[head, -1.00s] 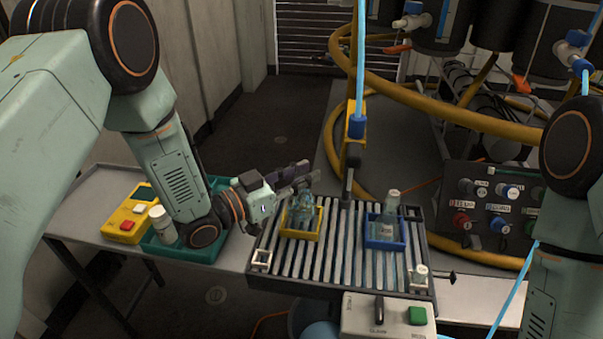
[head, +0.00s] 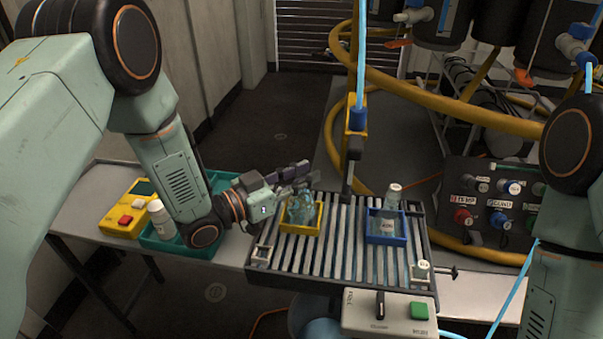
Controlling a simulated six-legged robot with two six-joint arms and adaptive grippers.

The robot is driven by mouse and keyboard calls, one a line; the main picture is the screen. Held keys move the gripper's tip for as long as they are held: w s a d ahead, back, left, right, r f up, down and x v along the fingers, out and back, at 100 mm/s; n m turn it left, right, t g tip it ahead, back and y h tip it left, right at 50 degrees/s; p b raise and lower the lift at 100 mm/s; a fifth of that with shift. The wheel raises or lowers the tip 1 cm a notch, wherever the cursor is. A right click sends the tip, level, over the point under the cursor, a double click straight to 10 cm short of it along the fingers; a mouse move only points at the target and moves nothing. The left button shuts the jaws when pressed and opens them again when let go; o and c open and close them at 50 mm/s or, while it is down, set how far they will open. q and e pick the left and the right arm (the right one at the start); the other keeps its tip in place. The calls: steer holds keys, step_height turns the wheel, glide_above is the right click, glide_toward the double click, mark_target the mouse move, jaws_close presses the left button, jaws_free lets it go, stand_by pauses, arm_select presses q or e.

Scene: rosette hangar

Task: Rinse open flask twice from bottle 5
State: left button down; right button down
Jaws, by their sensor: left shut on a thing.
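My left gripper (head: 299,178) reaches in from the left over the slatted rack. It is shut on a clear bluish glass vessel (head: 300,209) at the yellow tray (head: 299,231). Whether the vessel's base touches the tray I cannot tell. A clear labelled bottle (head: 386,224) stands in the blue tray (head: 386,240) to the right, with a pale-capped top (head: 394,191) above it. I cannot read which is bottle 5 or tell which is the open flask. My right gripper is out of view.
A teal tray (head: 180,248) with a white bottle (head: 161,219) and a yellow box with buttons (head: 125,208) lie left. A yellow post (head: 356,125) with a blue tube stands behind the rack. A control box (head: 390,312) is in front; a knob panel (head: 490,205) stands right.

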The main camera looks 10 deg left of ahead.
arm_select(q)
steer(key=shift+f, duration=0.4)
steer(key=shift+f+b, duration=0.3)
stand_by(0.5)
steer(key=shift+f, duration=0.25)
steer(key=shift+f, duration=0.2)
steer(key=c, duration=1.4)
jaws_free()
steer(key=shift+c, duration=0.2)
steer(key=o, duration=0.4)
steer(key=shift+o, duration=0.5)
steer(key=shift+f, duration=0.1)
steer(key=o, duration=0.5)
steer(key=shift+s, duration=0.1)
